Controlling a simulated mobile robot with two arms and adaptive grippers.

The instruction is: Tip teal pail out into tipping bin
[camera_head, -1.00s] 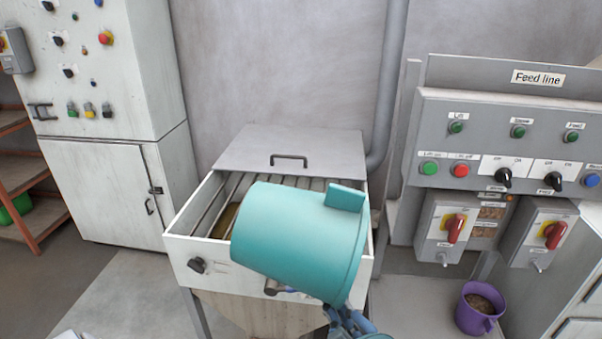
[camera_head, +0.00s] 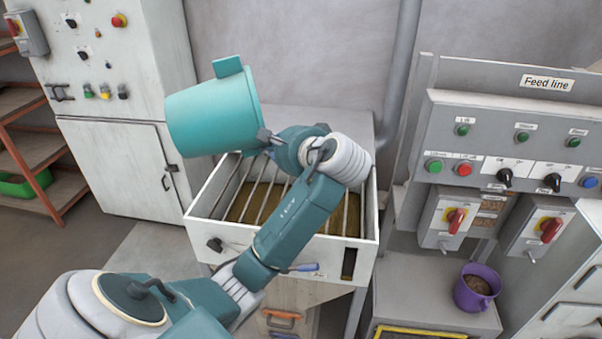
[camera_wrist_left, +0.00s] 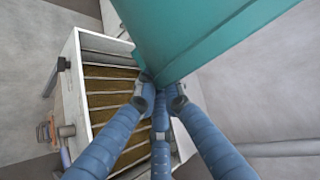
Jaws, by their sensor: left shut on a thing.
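The teal pail (camera_head: 208,118) is in the air above the back left of the tipping bin, tilted on its side. Its inside is hidden, so I cannot tell whether it holds anything. My left gripper (camera_head: 268,138) is shut on the pail's edge; the wrist view shows the fingers (camera_wrist_left: 160,92) closing on the teal wall (camera_wrist_left: 205,35). The tipping bin (camera_head: 335,252) is a white box with metal bars across its top and brownish material below them. The bars also show in the wrist view (camera_wrist_left: 105,87). My right gripper is not in view.
A grey Feed line panel (camera_head: 500,125) with buttons and switches stands at right. A purple pail (camera_head: 470,295) with brown pellets is at lower right. A white cabinet (camera_head: 115,170) stands behind at left, near the pail. A shelf (camera_head: 35,150) is at far left.

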